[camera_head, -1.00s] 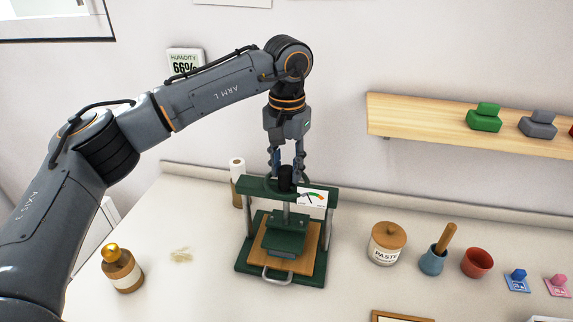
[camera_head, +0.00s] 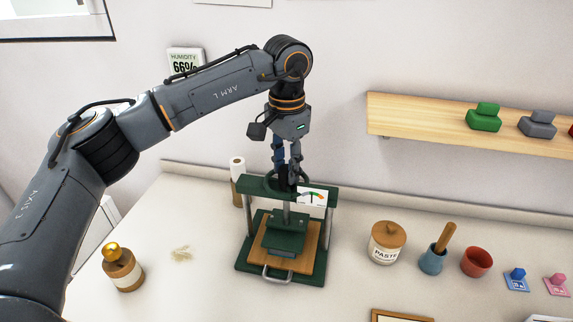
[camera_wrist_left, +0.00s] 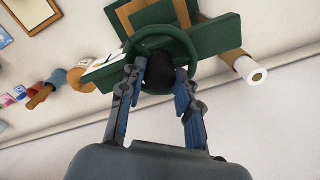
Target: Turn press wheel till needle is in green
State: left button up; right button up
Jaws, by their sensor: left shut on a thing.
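The green press (camera_head: 323,240) stands on the counter, with its handwheel (camera_head: 270,182) on top of the crossbar. My left gripper (camera_head: 287,180) points down at the wheel. In the left wrist view, its fingers (camera_wrist_left: 158,85) are on both sides of the wheel's black knob (camera_wrist_left: 160,72), inside or at the green rim (camera_wrist_left: 160,31), and are shut on it. The white gauge card (camera_head: 313,205) with a coloured arc is at the right of the crossbar. Its needle is too small to read surely. The green platen (camera_head: 284,238) hangs over the wooden board (camera_head: 262,259). My right gripper is out of view.
A paste jar (camera_head: 388,243), a blue mortar (camera_head: 432,260) and a red bowl (camera_head: 477,262) stand to the right. An amber-topped bottle (camera_head: 123,268) is at left. A paper roll (camera_head: 238,185) stands close behind the press. A wooden shelf (camera_head: 420,120) is on the wall.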

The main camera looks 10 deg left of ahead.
aim_at(286, 167)
pick_arm(q)
jog(key=o, duration=1.2)
jog(key=shift+c, duration=0.2)
jog(key=shift+r, duration=4)
jog(key=shift+a, duration=0.1)
